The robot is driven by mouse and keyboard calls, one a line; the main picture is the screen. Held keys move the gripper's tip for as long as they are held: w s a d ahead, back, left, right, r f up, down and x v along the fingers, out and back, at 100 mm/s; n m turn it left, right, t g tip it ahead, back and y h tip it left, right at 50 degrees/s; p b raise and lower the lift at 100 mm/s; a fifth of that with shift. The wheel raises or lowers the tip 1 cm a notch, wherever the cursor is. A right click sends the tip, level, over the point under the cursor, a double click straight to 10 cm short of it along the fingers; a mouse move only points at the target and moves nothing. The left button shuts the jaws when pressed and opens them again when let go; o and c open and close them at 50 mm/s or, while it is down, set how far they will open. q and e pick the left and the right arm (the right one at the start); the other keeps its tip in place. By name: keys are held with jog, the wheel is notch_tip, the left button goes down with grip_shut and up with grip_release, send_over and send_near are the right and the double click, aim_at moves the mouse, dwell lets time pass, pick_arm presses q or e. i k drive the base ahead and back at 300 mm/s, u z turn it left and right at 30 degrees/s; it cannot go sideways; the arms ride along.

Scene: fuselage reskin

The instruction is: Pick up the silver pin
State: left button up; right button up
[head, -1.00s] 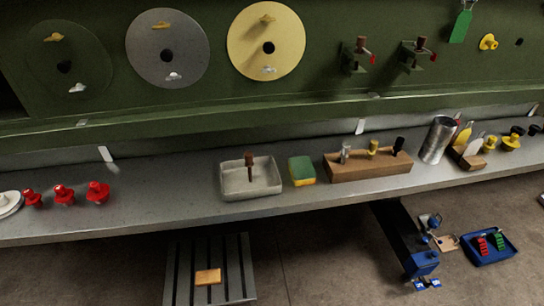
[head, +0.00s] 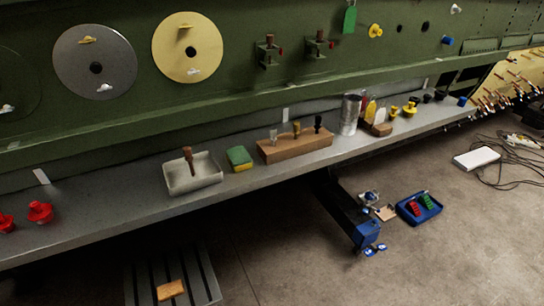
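The silver pin (head: 273,137) stands upright in the left part of a wooden block (head: 294,149) on the long grey shelf. A yellow-gold pin (head: 296,129) and a black pin (head: 318,124) stand to its right in the same block. The lower part of the silver pin is hidden in the block. Neither of my grippers shows in the head view.
Left of the block are a green-yellow sponge (head: 239,158) and a grey tray (head: 193,174) with a brown-handled tool. Right of it are a metal cup (head: 350,114) and bottles. Below are a blue tray (head: 419,207) and a slatted platform (head: 205,279).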

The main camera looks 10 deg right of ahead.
aim_at(273, 130)
jog(key=u, duration=0.05)
jog(key=k, duration=0.8)
jog(key=z, duration=0.7)
jog(key=i, duration=0.85)
jog(key=u, duration=0.5)
jog(key=i, duration=0.65)
jog(key=u, duration=0.6)
